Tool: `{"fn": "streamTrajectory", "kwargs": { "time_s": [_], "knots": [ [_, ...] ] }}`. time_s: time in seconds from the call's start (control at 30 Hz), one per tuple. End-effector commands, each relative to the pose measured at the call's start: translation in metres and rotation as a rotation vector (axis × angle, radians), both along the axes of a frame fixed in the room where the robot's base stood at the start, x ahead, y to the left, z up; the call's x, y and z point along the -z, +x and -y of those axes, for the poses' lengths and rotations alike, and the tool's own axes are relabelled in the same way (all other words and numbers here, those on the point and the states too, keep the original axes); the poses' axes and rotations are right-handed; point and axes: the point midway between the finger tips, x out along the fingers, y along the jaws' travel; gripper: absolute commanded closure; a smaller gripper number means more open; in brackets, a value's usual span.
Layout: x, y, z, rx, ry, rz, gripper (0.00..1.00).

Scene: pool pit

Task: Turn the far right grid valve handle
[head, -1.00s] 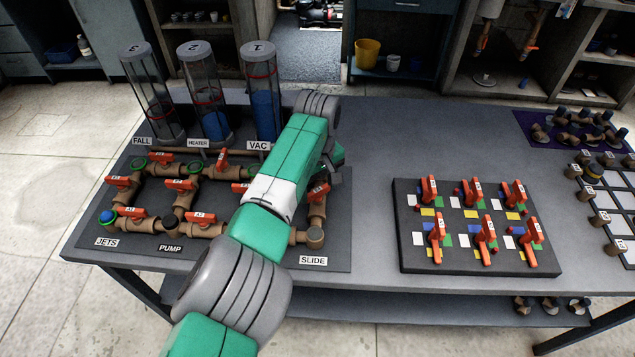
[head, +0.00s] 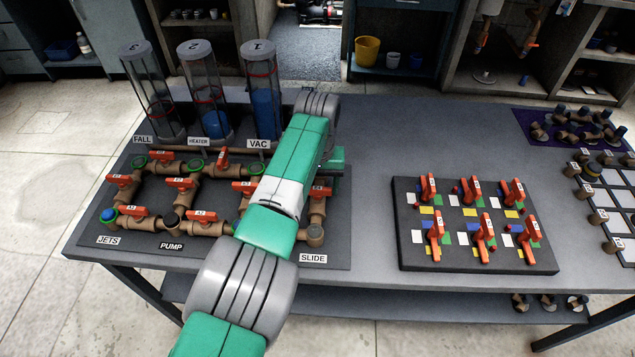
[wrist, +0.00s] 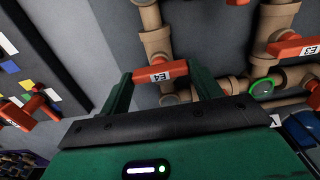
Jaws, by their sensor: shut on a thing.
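The far right grid valve handle is orange, labelled E4 (wrist: 160,72), on a brown pipe in the wrist view. In the head view this handle (head: 321,191) shows at the right end of the pipe grid, just below my wrist. My gripper (wrist: 160,78) has one green finger at each end of the handle and is shut on it lengthwise. In the head view my arm reaches over the right of the grid and hides most of the gripper and some pipes. The E3 handle (wrist: 293,46) is apart from my gripper.
Three clear cylinders (head: 265,110) stand behind the grid. A dark board (head: 480,255) with several orange handles lies to the right. The grey table (head: 375,130) is bare between grid and board. Other orange handles (head: 133,211) fill the grid's left.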

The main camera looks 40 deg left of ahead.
Motion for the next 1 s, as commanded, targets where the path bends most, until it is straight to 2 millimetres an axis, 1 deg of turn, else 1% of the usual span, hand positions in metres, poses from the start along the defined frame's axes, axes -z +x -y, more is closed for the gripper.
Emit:
{"fn": "streamTrajectory", "kwargs": {
  "time_s": [0.57,0.6,0.7,0.93,1.0],
  "knots": [
    [-0.0010,0.0001,0.0002,0.031,0.000,0.000,0.59],
    [-0.0009,0.0001,0.0002,0.031,0.000,0.000,0.32],
    [-0.0009,0.0002,0.0001,0.030,0.000,0.000,0.15],
    [-0.0006,0.0001,-0.0001,0.029,0.000,0.000,0.15],
    [-0.0055,0.0003,-0.0001,0.029,0.001,0.001,0.15]
  ]
}}
